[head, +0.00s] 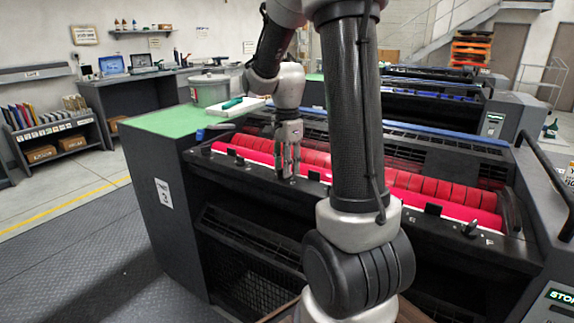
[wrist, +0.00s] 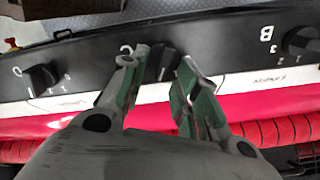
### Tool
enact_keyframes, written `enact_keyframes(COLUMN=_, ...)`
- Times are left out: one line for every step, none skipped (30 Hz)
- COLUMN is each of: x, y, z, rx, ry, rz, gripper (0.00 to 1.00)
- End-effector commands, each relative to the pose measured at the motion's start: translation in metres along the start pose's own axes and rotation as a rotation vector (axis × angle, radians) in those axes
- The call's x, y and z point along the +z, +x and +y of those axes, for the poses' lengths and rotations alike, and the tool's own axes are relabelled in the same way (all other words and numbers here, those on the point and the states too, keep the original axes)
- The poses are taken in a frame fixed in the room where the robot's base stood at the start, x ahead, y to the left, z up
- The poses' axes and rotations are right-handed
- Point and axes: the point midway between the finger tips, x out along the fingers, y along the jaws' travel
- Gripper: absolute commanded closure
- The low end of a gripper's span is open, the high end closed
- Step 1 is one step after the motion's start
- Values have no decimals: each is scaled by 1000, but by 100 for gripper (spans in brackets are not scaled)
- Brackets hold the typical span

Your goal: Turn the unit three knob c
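The unit (head: 163,193) with a label that seems to read 3 fills the middle of the head view. My gripper (head: 288,174) points down at its dark front rail. In the wrist view a dark knob (wrist: 163,64) sits between the two fingertips of my gripper (wrist: 161,58), one finger on each side. A partly covered letter, apparently C, shows beside the left fingertip. The fingers are apart, and I cannot tell whether they press on the knob. In the head view my gripper hides this knob.
In the wrist view another knob (wrist: 42,76) is at left, and a knob (wrist: 302,42) marked B is at right. Red rollers (head: 405,188) run behind the rail in the head view. A grey pot (head: 209,89) and a white tray (head: 232,106) stand on the green top.

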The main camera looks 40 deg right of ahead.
Motion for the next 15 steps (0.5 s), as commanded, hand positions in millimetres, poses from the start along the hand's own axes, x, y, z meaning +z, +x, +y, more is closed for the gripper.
enact_keyframes(x=0, y=0, z=0, rx=0, ry=0, rz=0, gripper=76)
enact_keyframes(x=0, y=0, z=0, rx=0, ry=0, rz=0, gripper=82)
enact_keyframes(x=0, y=0, z=0, rx=0, ry=0, rz=0, gripper=89)
enact_keyframes(x=0, y=0, z=0, rx=0, ry=0, rz=0, gripper=94)
enact_keyframes(x=0, y=0, z=0, rx=0, ry=0, rz=0, gripper=100)
enact_keyframes(x=0, y=0, z=0, rx=0, ry=0, rz=0, gripper=100)
enact_keyframes(x=0, y=0, z=0, rx=0, ry=0, rz=0, gripper=100)
enact_keyframes(x=0, y=0, z=0, rx=0, ry=0, rz=0, gripper=100)
enact_keyframes(x=0, y=0, z=0, rx=0, ry=0, rz=0, gripper=100)
enact_keyframes(x=0, y=0, z=0, rx=0, ry=0, rz=0, gripper=100)
enact_keyframes(x=0, y=0, z=0, rx=0, ry=-1, rz=0, gripper=100)
enact_keyframes(x=0, y=0, z=0, rx=0, ry=-3, rz=0, gripper=100)
enact_keyframes(x=0, y=0, z=0, rx=0, ry=-5, rz=0, gripper=100)
enact_keyframes(x=0, y=0, z=0, rx=0, ry=-8, rz=0, gripper=100)
enact_keyframes(x=0, y=0, z=0, rx=0, ry=-14, rz=0, gripper=100)
